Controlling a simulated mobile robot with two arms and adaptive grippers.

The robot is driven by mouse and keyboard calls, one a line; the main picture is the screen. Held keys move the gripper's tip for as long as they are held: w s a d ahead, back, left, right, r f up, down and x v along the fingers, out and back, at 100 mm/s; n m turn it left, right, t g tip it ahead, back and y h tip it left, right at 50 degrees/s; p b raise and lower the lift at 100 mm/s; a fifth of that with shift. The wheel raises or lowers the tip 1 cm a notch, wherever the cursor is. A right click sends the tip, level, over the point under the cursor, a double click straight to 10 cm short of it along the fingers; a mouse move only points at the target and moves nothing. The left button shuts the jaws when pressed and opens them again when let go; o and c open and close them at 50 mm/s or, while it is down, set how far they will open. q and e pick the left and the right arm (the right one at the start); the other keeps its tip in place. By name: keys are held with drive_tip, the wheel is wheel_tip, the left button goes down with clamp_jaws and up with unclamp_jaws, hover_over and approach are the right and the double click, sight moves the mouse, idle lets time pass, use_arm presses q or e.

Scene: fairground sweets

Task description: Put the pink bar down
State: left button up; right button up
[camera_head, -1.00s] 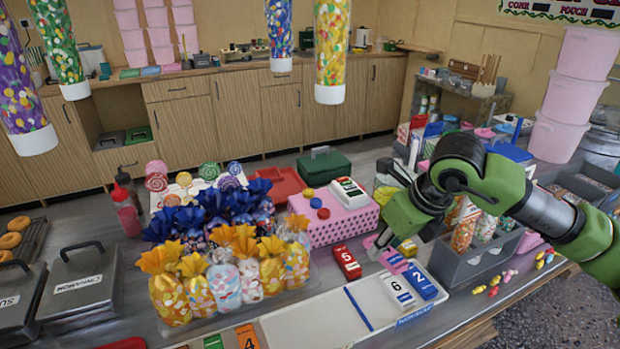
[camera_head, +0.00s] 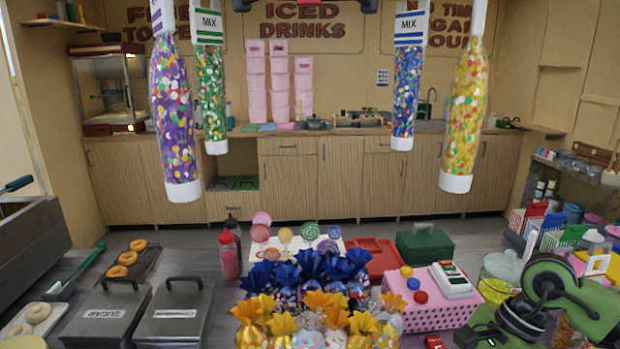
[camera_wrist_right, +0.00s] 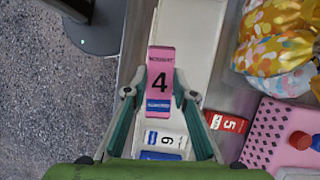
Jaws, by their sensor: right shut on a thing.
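The pink bar (camera_wrist_right: 160,72), marked with a black 4 and with a blue strip at its lower end, is between the fingertips of my right gripper (camera_wrist_right: 160,97) in the right wrist view. The gripper is shut on it. The bar is over a long white tray (camera_wrist_right: 190,30); I cannot tell whether it touches the tray. A white bar marked 6 (camera_wrist_right: 166,139) and part of a blue bar (camera_wrist_right: 160,155) lie below it in the picture. In the head view my right arm is at lower right, with its fingertips out of frame. My left gripper is not in view.
A red bar marked 5 (camera_wrist_right: 227,122) lies right of the tray, near a pink dotted box (camera_wrist_right: 268,135). Yellow-wrapped sweet bags (camera_wrist_right: 275,35) stand at upper right. The tray's upper part is bare. Floor shows left of the counter edge.

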drive_tip(key=s+a+n+g+h, duration=0.3)
drive_tip(key=s+a+n+h, duration=0.1)
drive_tip(key=n, duration=1.1)
drive_tip(key=shift+s+f+n+g+h, duration=0.3)
drive_tip(key=shift+s+n, duration=0.1)
drive_tip(key=shift+s, duration=0.15)
drive_tip(key=shift+r, duration=0.1)
drive_tip(key=shift+s, duration=0.1)
